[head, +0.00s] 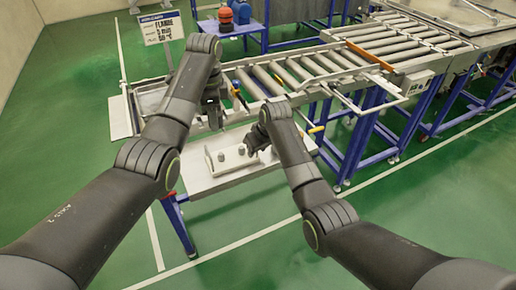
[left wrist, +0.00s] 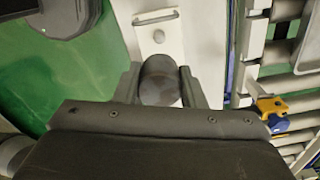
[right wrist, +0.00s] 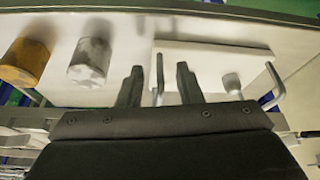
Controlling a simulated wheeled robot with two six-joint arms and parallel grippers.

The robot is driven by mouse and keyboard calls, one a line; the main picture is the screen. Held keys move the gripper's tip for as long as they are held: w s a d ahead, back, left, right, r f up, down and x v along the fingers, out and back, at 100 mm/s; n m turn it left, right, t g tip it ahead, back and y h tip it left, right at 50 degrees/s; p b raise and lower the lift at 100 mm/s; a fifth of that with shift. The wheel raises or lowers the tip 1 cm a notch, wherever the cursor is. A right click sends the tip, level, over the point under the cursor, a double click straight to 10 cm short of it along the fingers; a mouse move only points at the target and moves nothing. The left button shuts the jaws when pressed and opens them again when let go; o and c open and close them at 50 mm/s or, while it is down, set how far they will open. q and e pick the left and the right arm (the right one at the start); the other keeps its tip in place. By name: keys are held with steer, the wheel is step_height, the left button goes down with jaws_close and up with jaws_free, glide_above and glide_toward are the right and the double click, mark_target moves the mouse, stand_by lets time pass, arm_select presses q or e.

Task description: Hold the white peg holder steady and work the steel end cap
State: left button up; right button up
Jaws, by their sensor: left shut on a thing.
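The white peg holder (head: 212,170) lies on the light table, with grey pegs standing on it. It also shows in the left wrist view (left wrist: 160,48), ahead of the fingers, and in the right wrist view (right wrist: 205,58). My left gripper (head: 213,116) is shut on a grey, rounded cylindrical piece (left wrist: 160,82), which looks like the steel end cap. Its lower part is hidden. My right gripper (head: 254,143) is open at the holder's right side. A bent rod of the holder shows between its fingers (right wrist: 159,85); contact cannot be told.
A brass cylinder (right wrist: 25,62) and a steel cylinder (right wrist: 90,58) stand beside the holder. A roller conveyor (head: 300,72) runs behind the table. A sign (head: 160,27) stands at the back left. Green floor (head: 70,90) is open on the left.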

steer(key=shift+c, duration=0.3)
jaws_close()
arm_select(q)
steer(key=shift+f, duration=2.15)
